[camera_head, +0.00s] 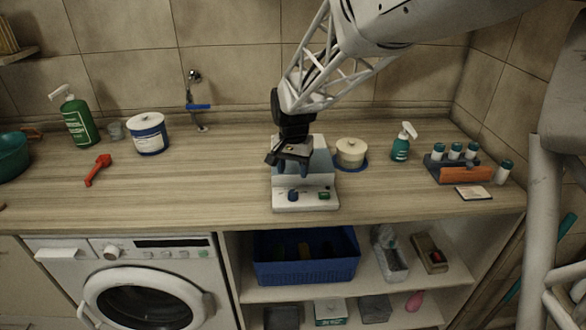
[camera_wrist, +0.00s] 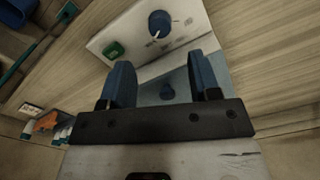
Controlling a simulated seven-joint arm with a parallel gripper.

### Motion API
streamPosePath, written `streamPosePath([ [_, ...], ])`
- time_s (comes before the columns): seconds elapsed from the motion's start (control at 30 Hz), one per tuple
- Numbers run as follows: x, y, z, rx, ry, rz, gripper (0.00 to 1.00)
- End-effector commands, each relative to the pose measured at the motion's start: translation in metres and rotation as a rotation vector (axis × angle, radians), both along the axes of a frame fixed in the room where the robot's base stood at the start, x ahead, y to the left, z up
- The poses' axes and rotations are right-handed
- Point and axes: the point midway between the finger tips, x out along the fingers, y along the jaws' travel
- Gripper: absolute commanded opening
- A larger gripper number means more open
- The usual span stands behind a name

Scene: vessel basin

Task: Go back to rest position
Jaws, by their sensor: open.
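My gripper (camera_head: 292,162) hangs over a grey-white bench device (camera_head: 306,203) in the middle of the counter. In the wrist view my gripper (camera_wrist: 160,64) has its two blue fingers apart, with nothing held between them. The device's front panel (camera_wrist: 136,30) shows beyond the fingertips, with a blue knob (camera_wrist: 160,23) and a green button (camera_wrist: 113,49). A small dark blue part shows between the fingers. My gripper and arm hide part of the device's top in the head view. I cannot tell whether the fingers touch the device.
Farther right are a teal spray bottle (camera_head: 401,146) and a vial rack (camera_head: 452,168). A white tub (camera_head: 148,134), blue-handled tap (camera_head: 198,106) and red tool (camera_head: 97,170) are left. Bare counter lies between tub and device.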

Motion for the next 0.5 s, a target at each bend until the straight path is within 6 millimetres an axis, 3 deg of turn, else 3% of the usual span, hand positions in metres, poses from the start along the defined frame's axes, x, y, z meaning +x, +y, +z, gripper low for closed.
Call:
streamPosePath([
  [0.27, -0.009, -0.007, 0.010, 0.002, -0.011, 0.011, 0.57],
  [0.5, -0.047, -0.031, 0.036, 0.005, -0.039, 0.053, 0.57],
])
